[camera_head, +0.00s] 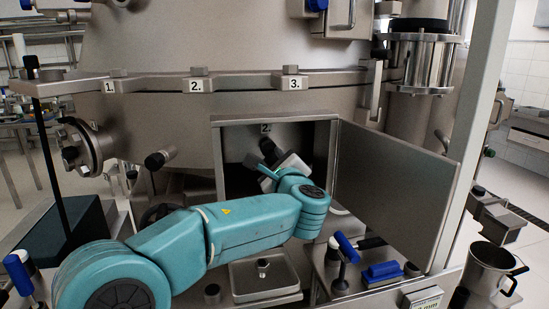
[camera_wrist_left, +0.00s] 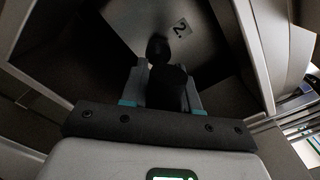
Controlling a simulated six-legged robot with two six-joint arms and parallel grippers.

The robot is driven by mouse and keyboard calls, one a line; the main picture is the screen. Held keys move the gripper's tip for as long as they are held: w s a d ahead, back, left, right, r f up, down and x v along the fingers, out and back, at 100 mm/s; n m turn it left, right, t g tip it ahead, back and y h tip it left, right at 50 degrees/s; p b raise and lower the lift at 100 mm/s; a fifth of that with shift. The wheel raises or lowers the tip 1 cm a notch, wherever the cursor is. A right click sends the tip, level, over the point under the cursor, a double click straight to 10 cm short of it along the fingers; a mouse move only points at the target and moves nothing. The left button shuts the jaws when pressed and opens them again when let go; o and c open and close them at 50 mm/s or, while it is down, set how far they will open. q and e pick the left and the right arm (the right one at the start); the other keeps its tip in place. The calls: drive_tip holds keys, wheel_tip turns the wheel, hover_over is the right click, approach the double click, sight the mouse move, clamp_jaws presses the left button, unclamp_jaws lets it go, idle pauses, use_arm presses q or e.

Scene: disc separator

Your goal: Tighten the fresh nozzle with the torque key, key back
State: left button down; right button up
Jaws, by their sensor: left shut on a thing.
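My left arm reaches through the open hatch of the steel housing. Its gripper (camera_wrist_left: 167,100) is shut on a black-gripped tool, which looks like the torque key (camera_wrist_left: 167,84). The key points at the inner wall marked "2." (camera_wrist_left: 190,35). A round black part (camera_wrist_left: 158,48) sits at its far end, against or just in front of that wall; contact is unclear. In the head view the gripper (camera_head: 275,166) is at the hatch opening, with the black tool end beyond it. The fresh nozzle cannot be made out; the key's end hides that spot. My right gripper is not in view.
The hatch door (camera_head: 390,190) stands open to the right. A steel tray (camera_head: 265,292) with a small metal part (camera_head: 263,265) lies below. Blue-handled tools (camera_head: 345,247) stand right of it. A steel jug (camera_head: 488,270) is at far right. The hatch frame (camera_head: 217,165) is close around my arm.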

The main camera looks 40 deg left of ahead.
use_arm(q)
drive_tip(key=m+p, duration=0.1)
drive_tip(key=p, duration=0.1)
drive_tip(key=r+m+p, duration=0.1)
drive_tip(key=m+p, duration=0.2)
drive_tip(key=m, duration=0.1)
drive_tip(key=shift+w+d+r+p, duration=0.1)
drive_tip(key=shift+w+r+p, duration=0.05)
drive_tip(key=shift+w+p, duration=0.2)
drive_tip(key=shift+f+m+p, duration=0.2)
drive_tip(key=shift+m+p, duration=0.15)
drive_tip(key=shift+m, duration=0.25)
drive_tip(key=shift+f+m, duration=0.2)
drive_tip(key=shift+m, duration=0.1)
drive_tip(key=shift+f, duration=0.1)
drive_tip(key=shift+d+b, duration=0.2)
drive_tip(key=shift+b, duration=0.1)
drive_tip(key=shift+s+d, duration=0.2)
drive_tip(key=shift+s, duration=0.1)
drive_tip(key=shift+w+a, duration=0.1)
drive_tip(key=shift+w, duration=0.05)
